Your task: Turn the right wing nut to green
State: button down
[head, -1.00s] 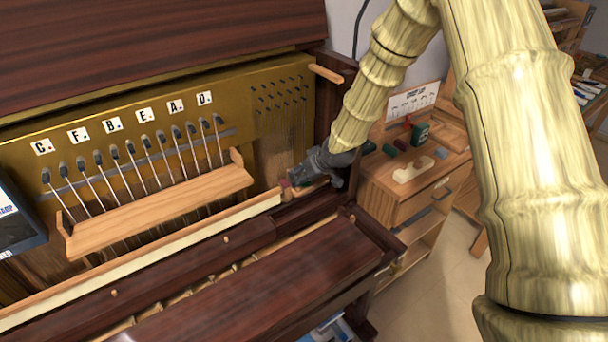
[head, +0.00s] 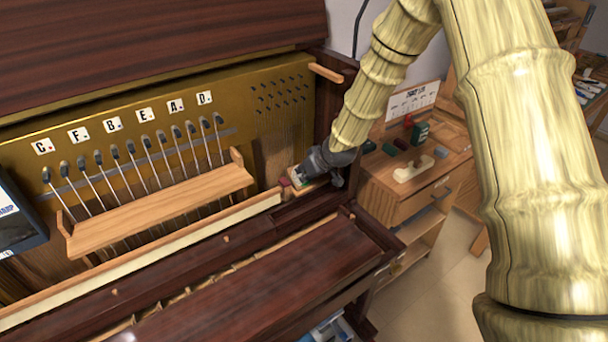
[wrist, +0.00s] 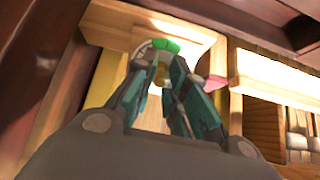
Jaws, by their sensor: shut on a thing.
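My gripper (head: 299,178) is at the right end of the piano's key bed. In the wrist view its two teal-padded fingers (wrist: 160,88) are closed in around a small brass-yellow piece, which appears to be the right wing nut (wrist: 161,76). Most of the nut is hidden between the fingers. Just beyond the fingertips a curved dial shows a green part (wrist: 167,46) and a pale grey-white part (wrist: 143,48). I cannot tell which part the nut points at. In the head view the nut is hidden by my gripper.
A red-pink piece (head: 284,182) sits just left of my gripper, and shows pink in the wrist view (wrist: 217,82). The wooden rail (head: 160,207) and tuning pins are further left. The piano's dark side wall (head: 325,105) stands close behind. A wooden cabinet (head: 400,195) is at right.

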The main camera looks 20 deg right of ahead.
jog(key=n, duration=0.3)
jog(key=shift+n, duration=0.3)
jog(key=n, duration=0.3)
jog(key=shift+n, duration=0.4)
jog(key=n, duration=0.3)
jog(key=shift+n+b, duration=0.4)
jog(key=shift+f, duration=0.1)
